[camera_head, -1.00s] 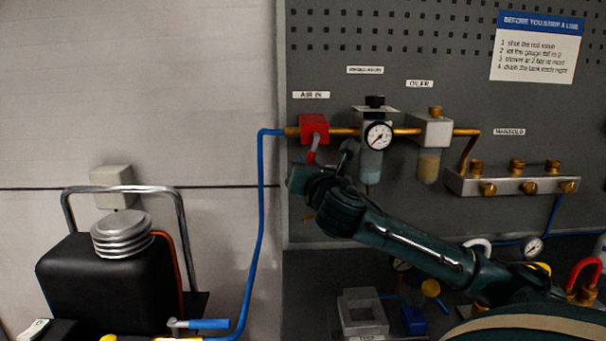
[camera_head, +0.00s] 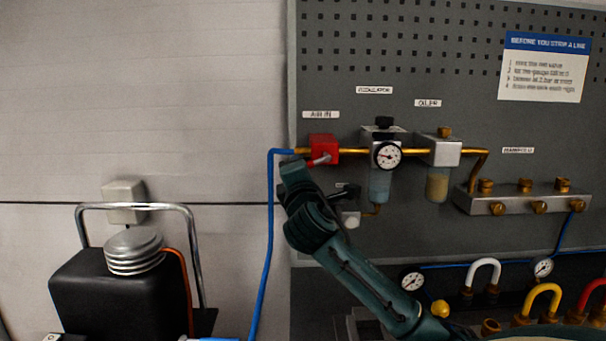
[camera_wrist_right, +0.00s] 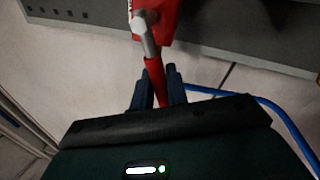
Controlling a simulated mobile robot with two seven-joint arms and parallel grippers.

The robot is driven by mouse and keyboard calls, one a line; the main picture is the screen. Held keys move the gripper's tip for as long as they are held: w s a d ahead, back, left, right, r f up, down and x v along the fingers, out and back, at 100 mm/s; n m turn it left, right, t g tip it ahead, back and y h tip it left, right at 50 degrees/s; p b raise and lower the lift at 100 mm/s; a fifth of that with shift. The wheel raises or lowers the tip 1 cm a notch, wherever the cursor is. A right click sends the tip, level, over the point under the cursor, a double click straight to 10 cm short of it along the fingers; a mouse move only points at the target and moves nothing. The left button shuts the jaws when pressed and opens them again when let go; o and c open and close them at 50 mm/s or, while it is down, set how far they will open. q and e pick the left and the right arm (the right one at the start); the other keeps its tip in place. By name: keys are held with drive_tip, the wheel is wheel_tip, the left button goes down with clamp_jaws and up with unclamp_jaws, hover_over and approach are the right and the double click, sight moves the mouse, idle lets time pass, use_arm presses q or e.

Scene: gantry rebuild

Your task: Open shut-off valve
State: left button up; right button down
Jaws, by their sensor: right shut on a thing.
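The shut-off valve (camera_head: 323,142) is a red block on the brass pipe under the "AIR IN" label. Its lever (camera_head: 319,161) points left and slightly down in the head view, roughly along the pipe. In the right wrist view the valve body (camera_wrist_right: 163,15) is at the top, and the lever's red grip (camera_wrist_right: 155,72) runs down between the fingers. My right gripper (camera_head: 297,168) is just below and left of the valve; its fingers (camera_wrist_right: 158,92) are shut on that grip. The gripper hides the lever's end in the head view. My left gripper is not in view.
The regulator with its gauge (camera_head: 387,155) and the oiler (camera_head: 439,160) are right of the valve. A manifold (camera_head: 520,198) is farther right. A blue hose (camera_head: 269,240) drops from the pipe's left end. A black tank (camera_head: 110,295) stands at lower left.

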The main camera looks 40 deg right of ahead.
drive_tip(key=shift+w+a+r+m+g+h, duration=0.15)
drive_tip(key=shift+r+m, duration=0.25)
drive_tip(key=shift+m, duration=0.45)
drive_tip(key=shift+s+d+r+m+g+h, duration=0.1)
drive_tip(key=shift+r+m+h, duration=0.2)
drive_tip(key=shift+m, duration=0.5)
drive_tip(key=shift+w+a+r+m+g+h, duration=0.15)
drive_tip(key=shift+r+m, duration=0.3)
drive_tip(key=shift+m, duration=0.4)
drive_tip(key=shift+s+d+r, duration=0.1)
drive_tip(key=shift+s, duration=0.05)
drive_tip(key=c, duration=1.5)
unclamp_jaws()
drive_tip(key=shift+o, duration=0.2)
drive_tip(key=shift+f, duration=0.2)
